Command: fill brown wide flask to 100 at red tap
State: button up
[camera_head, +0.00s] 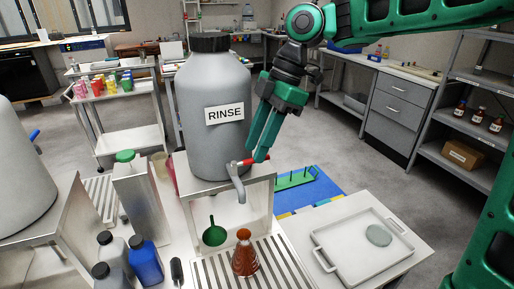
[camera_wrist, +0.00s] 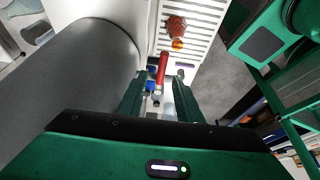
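The brown flask (camera_head: 245,258) stands upright on the slatted drain grid under the tap spout. It also shows in the wrist view (camera_wrist: 176,24); its liquid level cannot be read. The red tap handle (camera_head: 248,161) sits on a grey spout (camera_head: 237,185) at the base of the grey tank labelled RINSE (camera_head: 213,90). My gripper (camera_head: 260,153) points down at the handle, right beside the tank. In the wrist view its fingers (camera_wrist: 156,88) are apart, with the red handle (camera_wrist: 162,68) just beyond and between their tips. Contact with the handle cannot be made out.
A green funnel (camera_head: 214,235) is behind the flask to the left. Blue and grey bottles (camera_head: 145,262) stand at the lower left. A white tray (camera_head: 345,255) with a round dish (camera_head: 379,235) is at right. A green peg rack (camera_head: 293,180) is behind the tap.

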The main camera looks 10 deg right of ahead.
jog(key=shift+a+f, duration=0.25)
jog(key=shift+f, duration=0.45)
grip_shut()
jog(key=shift+s+d+r+m+t, duration=0.1)
jog(key=shift+s+m+t, duration=0.3)
jog(key=shift+m, duration=0.45)
jog(key=shift+s+m+t, duration=0.3)
jog(key=shift+s+m, duration=0.1)
jog(key=shift+m, duration=0.45)
jog(key=shift+s+m, duration=0.15)
jog(key=shift+m, duration=0.25)
dwell(4.8)
